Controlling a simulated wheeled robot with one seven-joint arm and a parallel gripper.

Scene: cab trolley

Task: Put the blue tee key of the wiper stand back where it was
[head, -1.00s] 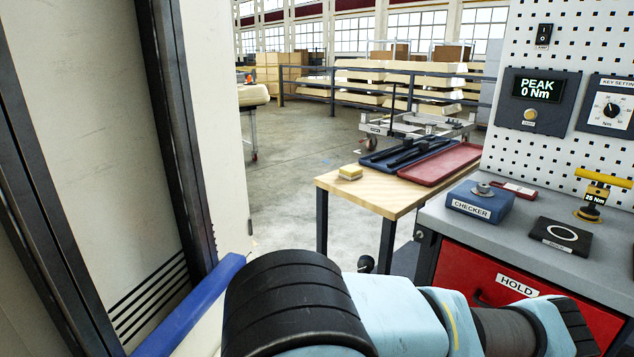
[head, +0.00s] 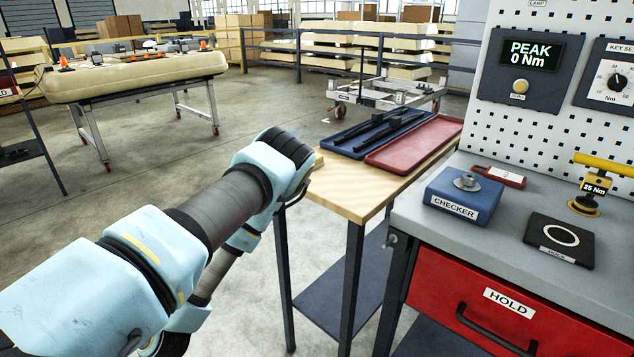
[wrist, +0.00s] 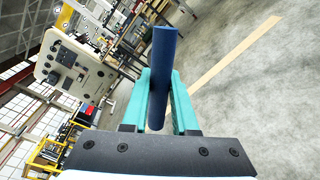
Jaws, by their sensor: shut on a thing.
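In the wrist view my gripper (wrist: 162,75) is shut on a blue bar (wrist: 163,52), which looks like a part of the blue tee key. The bar stands up between the two teal fingers and rises past their tips; the rest of it is hidden. Open floor and a light floor strip lie beyond it. In the head view my arm crosses the left and middle, and my gripper is out of the picture. I cannot make out the wiper stand for certain in either view.
A wooden table (head: 345,195) holds a blue tray (head: 345,148) with black parts and a red tray (head: 412,143). At right, a grey bench bears a blue checker (head: 462,197), a black dock (head: 560,240) and a yellow-handled tool (head: 586,200).

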